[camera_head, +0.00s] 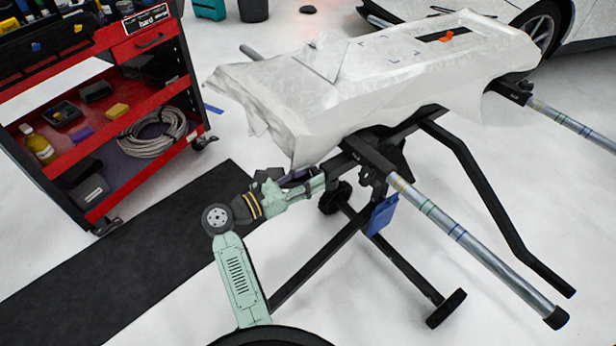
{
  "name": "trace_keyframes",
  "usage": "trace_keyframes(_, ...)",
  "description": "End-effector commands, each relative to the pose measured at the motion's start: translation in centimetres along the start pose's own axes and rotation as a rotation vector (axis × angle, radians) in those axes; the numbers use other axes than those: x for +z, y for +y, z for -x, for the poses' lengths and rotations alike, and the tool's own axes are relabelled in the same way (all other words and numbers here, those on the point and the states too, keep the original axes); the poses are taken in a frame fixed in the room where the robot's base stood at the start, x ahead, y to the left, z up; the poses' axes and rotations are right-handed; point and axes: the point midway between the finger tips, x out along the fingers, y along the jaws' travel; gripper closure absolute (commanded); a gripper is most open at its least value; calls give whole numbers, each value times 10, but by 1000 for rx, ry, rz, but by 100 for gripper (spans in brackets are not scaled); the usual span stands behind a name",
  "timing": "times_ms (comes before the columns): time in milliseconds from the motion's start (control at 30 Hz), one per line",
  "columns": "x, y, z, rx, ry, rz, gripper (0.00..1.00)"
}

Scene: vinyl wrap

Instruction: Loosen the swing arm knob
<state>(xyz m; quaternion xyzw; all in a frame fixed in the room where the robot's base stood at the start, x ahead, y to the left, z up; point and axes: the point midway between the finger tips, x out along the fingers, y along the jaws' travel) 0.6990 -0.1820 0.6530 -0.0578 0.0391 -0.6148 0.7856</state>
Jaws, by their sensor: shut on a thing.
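My gripper (323,183) is at the near left end of the black work stand (425,124), just below the hanging edge of the white wrap. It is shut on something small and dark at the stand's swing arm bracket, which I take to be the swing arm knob. The knob is hidden by my gripper and the wrap, so its shape and how far it is turned cannot be told. The silver swing arm tube (470,240) with blue and green bands reaches from the bracket to the lower right.
A wrapped panel (400,80) lies on the stand. A red tool cart (140,45) is at left, a black mat (120,265) on the floor, a car (585,25) behind.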

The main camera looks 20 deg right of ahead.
Motion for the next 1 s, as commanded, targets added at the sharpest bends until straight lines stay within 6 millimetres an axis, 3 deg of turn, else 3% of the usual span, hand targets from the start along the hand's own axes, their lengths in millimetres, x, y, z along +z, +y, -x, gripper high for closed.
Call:
trace_keyframes(133,0,-1,0,-3,0,-1,88)
trace_keyframes(167,0,-1,0,-3,0,-1,59)
trace_keyframes(433,0,-1,0,-2,0,-2,41)
trace_keyframes(767,2,0,0,-1,0,-3,40)
trace_keyframes(1000,34,-5,0,-1,0,-8,40)
